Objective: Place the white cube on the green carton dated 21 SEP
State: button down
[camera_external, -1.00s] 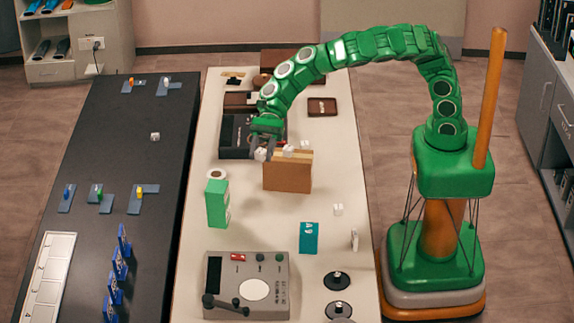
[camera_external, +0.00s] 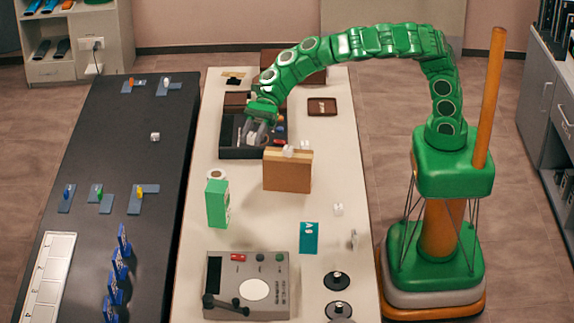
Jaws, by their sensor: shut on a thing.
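My gripper (camera_external: 256,139) is shut on a small white cube (camera_external: 252,138) in front of the black open tray, apart from the carton. The fingers partly hide the cube. The green carton (camera_external: 217,204) stands upright on the white table, nearer the camera and left of my gripper. Its date is too small to read. A round white thing (camera_external: 216,174) shows at the carton's top or just behind it; I cannot tell which.
A brown box (camera_external: 287,175) with small white pieces on top stands right of the carton. The black tray (camera_external: 235,153) holds several items.

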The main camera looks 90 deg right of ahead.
jog(key=shift+w+a+f, duration=0.3)
jog(key=shift+w+f, duration=0.2)
jog(key=shift+w, duration=0.25)
jog(key=w, duration=0.1)
send_over(217, 186)
jog(key=shift+f, duration=4.3)
jog(key=shift+w+f, duration=0.1)
jog(key=shift+f, duration=1.25)
jog(key=shift+f, duration=0.1)
jog(key=c, duration=0.7)
grip_release()
jog(key=shift+c, duration=0.2)
